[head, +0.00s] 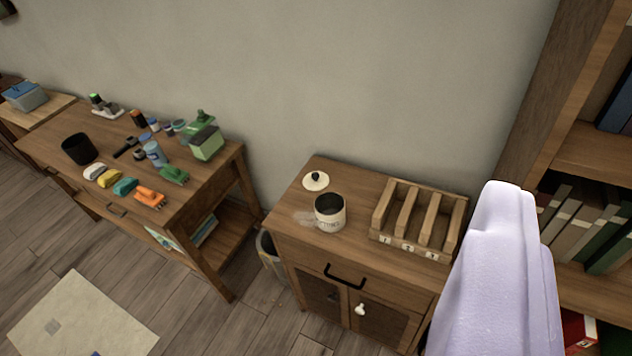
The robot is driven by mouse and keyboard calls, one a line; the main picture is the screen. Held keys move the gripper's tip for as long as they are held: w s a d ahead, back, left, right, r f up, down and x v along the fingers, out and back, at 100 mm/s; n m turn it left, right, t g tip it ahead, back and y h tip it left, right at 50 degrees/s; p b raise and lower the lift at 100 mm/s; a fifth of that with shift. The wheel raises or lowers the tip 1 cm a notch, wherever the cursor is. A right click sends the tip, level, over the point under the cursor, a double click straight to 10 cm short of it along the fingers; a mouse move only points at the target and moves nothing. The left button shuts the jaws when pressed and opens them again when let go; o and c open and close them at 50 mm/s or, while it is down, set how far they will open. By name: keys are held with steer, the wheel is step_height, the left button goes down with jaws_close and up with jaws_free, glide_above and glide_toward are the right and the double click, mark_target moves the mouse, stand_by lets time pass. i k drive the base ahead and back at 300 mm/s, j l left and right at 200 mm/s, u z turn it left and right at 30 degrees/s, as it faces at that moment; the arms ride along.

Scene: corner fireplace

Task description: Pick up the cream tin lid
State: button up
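The cream tin lid (316,181) is a small round disc with a dark knob. It lies on top of the wooden cabinet (300,239), near the back left corner. The open cream tin (330,213) stands just in front and to the right of it, with dark lettering on its side and a dark inside. My gripper (503,190) shows as a pale lilac shape at the lower right, well apart from the lid. Its fingers cannot be told apart from this angle.
A wooden slotted rack (418,222) stands right of the tin. A pale smear or clear item (303,218) lies left of the tin. A bookshelf (585,155) rises at right. A bin (268,250) stands between bench and cabinet.

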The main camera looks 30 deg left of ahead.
mark_target(317, 180)
steer(key=i+j, duration=0.35)
steer(key=j, duration=0.15)
steer(key=i+j, duration=0.7)
steer(key=j, duration=0.25)
steer(key=i+j, duration=0.15)
steer(key=i, duration=0.2)
steer(key=i+j, duration=0.15)
steer(key=i, duration=0.2)
